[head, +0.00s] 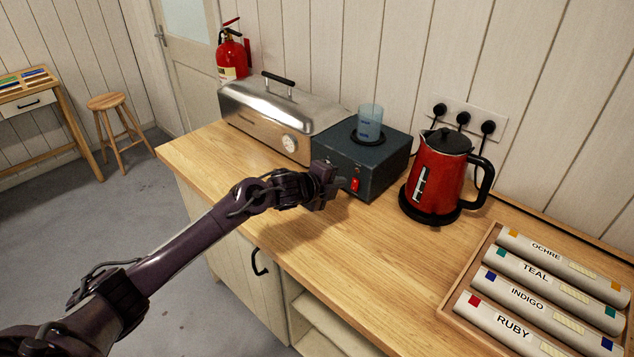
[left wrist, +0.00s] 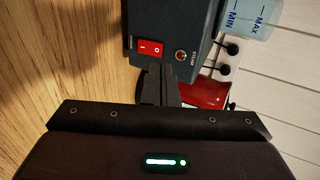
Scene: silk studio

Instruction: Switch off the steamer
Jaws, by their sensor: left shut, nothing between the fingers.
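The steamer (head: 375,165) is a dark box on the wooden counter, with a clear bluish water container (head: 370,122) on top. Its red rocker switch (head: 355,185) is low on the front face. In the left wrist view the switch (left wrist: 147,47) shows I and O marks, with a small round lamp (left wrist: 181,55) labelled STEAM beside it. I cannot tell which side is pressed in. My left gripper (head: 328,172) is shut and empty, in front of the steamer's face. Its fingertips (left wrist: 158,72) are close to the switch; contact is unclear. My right gripper is not in view.
A long metal chest (head: 285,115) with a dial stands left of the steamer. A red kettle (head: 435,180) stands close on its right. A tray (head: 447,305) of labelled rolls lies at the front right. The counter (head: 345,255) before the steamer is clear.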

